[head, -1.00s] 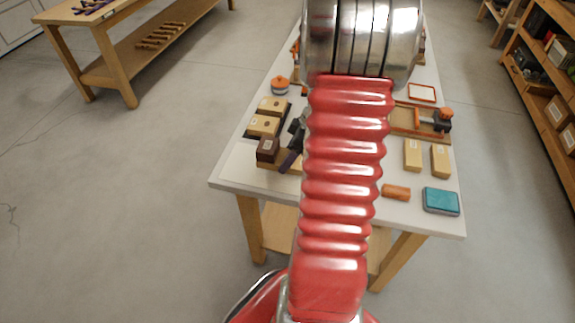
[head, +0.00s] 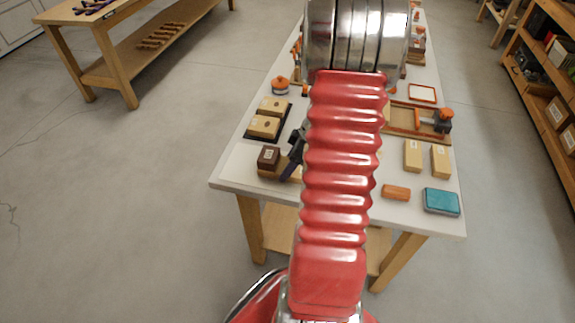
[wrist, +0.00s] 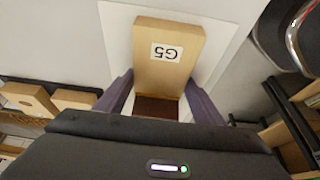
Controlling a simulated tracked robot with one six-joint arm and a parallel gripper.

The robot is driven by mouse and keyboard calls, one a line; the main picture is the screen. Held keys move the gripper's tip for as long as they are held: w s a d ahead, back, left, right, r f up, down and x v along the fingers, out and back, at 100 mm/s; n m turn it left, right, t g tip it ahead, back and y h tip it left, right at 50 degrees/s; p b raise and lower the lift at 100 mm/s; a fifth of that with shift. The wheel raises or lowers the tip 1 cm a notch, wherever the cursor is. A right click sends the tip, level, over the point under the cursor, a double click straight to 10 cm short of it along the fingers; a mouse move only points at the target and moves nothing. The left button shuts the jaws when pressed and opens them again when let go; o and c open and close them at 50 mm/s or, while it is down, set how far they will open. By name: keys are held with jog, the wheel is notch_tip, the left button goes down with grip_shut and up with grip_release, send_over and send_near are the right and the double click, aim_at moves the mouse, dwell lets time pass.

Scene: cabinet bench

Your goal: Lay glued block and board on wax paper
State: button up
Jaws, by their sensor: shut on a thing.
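The glued piece is a dark brown block (head: 268,155) with a pale wooden board, near the left front of the bench in the head view. In the wrist view the pale board (wrist: 168,60) carries a "G5" label, with a dark brown part (wrist: 157,108) between the fingers. My gripper (wrist: 160,100) is shut on this piece, its purple fingers on both sides. One finger shows in the head view; my arm hides the rest. The white wax paper (wrist: 115,40) lies under the piece. I cannot tell whether they touch.
Two pale blocks in a dark tray (head: 264,127) stand just behind the piece. Right of my arm are pale blocks (head: 412,156), an orange block (head: 396,192), a teal box (head: 441,201) and a wooden frame with a clamp (head: 440,121). The bench's front left corner is clear.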

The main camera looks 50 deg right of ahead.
jog(key=o, duration=1.2)
jog(key=v, duration=1.2)
jog(key=shift+w+r, duration=0.1)
